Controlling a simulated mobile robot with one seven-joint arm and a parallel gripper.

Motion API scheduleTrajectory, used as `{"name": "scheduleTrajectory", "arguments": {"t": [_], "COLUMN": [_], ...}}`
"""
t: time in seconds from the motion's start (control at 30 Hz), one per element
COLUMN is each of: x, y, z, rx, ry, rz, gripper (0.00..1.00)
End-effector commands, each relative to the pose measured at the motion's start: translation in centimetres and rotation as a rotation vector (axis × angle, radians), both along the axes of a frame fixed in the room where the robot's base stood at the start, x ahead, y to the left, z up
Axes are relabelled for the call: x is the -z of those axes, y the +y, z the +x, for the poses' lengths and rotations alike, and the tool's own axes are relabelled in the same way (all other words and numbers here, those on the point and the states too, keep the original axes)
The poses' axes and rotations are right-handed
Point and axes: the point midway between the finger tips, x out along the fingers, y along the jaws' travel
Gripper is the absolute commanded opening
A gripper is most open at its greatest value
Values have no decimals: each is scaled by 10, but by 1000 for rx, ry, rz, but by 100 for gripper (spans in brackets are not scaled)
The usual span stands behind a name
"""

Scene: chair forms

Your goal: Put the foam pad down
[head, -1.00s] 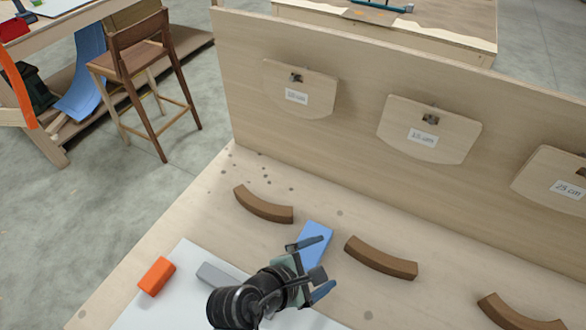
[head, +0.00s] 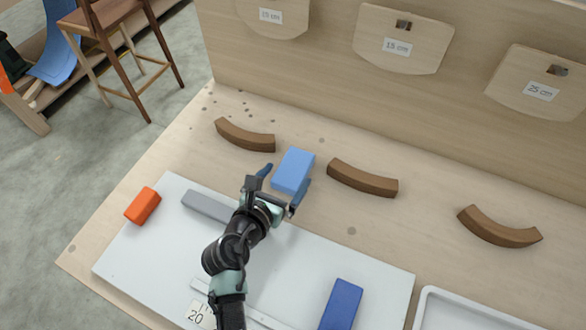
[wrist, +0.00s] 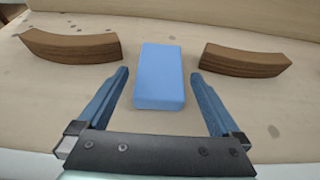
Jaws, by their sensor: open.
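The foam pad is most likely the light blue block (head: 294,170), which lies on the wooden bench top between two curved brown pieces. It also shows in the wrist view (wrist: 159,76), ahead of and between my fingertips. My gripper (head: 283,182) is open, its two blue fingers spread at the near end of the block. In the wrist view my gripper (wrist: 160,80) shows a gap on both sides of the block, with no finger touching it.
Curved brown pieces stand to the left (head: 245,135), right (head: 362,178) and far right (head: 498,227). A white board (head: 150,255) bears a grey bar (head: 207,206) and a dark blue block (head: 341,304). An orange block (head: 143,205) lies left. A wooden panel (head: 330,85) rises behind.

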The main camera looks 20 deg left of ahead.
Motion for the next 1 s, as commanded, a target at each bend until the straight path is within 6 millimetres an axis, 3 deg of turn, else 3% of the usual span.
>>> {"name": "scheduleTrajectory", "arguments": {"t": [0.33, 0.63, 1.0], "x": [17, 19, 19], "y": [-2, -2, -2], "z": [42, 46, 46], "rx": [2, 1, 1], "ry": [-1, 0, 0], "rz": [0, 1, 1], "gripper": [100, 100, 35]}}
